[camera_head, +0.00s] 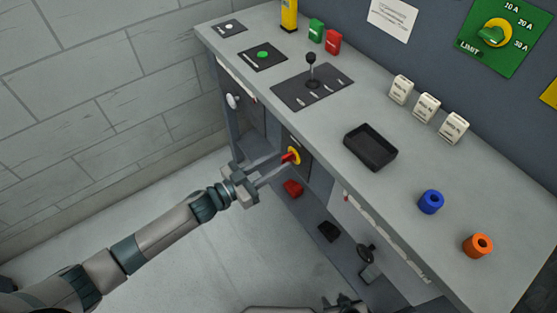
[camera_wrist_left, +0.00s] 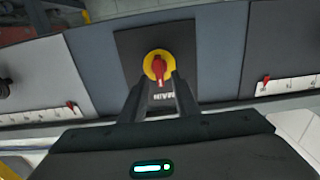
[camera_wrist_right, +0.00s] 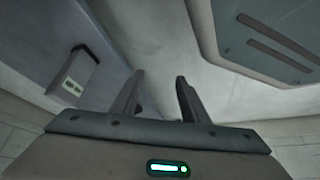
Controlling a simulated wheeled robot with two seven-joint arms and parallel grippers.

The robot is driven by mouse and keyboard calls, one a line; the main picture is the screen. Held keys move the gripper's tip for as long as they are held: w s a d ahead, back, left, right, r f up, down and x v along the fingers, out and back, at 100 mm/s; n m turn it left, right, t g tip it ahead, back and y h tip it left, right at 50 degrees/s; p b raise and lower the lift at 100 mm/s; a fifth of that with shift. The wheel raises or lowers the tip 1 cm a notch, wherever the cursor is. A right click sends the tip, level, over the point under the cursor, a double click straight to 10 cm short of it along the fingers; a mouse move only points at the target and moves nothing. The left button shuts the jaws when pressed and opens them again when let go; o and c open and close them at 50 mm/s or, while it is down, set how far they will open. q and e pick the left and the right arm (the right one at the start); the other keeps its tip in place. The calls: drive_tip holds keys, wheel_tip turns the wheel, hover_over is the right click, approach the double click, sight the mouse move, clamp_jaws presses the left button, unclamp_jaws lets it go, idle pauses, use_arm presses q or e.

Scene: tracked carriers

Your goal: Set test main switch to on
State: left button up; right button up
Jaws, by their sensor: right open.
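The main switch is a red handle on a round yellow base (camera_wrist_left: 158,66), on a dark plate with a label below reading MAIN. Its red handle stands about upright in the left wrist view. In the head view the main switch (camera_head: 294,155) sits on the bench's front face. My left gripper (camera_head: 278,168) is in front of it, with its fingers pointing at it. In the left wrist view the left fingers (camera_wrist_left: 161,84) are apart, one at each side of the lower handle; I cannot tell whether they touch it. My right gripper (camera_wrist_right: 160,82) is open and empty.
The bench top (camera_head: 395,185) carries a joystick (camera_head: 311,70), a black tray (camera_head: 371,147), a blue ring (camera_head: 431,202) and an orange ring (camera_head: 478,245). A limit dial (camera_head: 494,33) is on the back panel. Red and black parts are below the bench front.

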use_arm(q)
drive_tip(key=shift+w+d, duration=0.25)
drive_tip(key=shift+d, duration=0.1)
clamp_jaws()
use_arm(e)
drive_tip(key=shift+s, duration=0.45)
drive_tip(key=shift+w, duration=0.1)
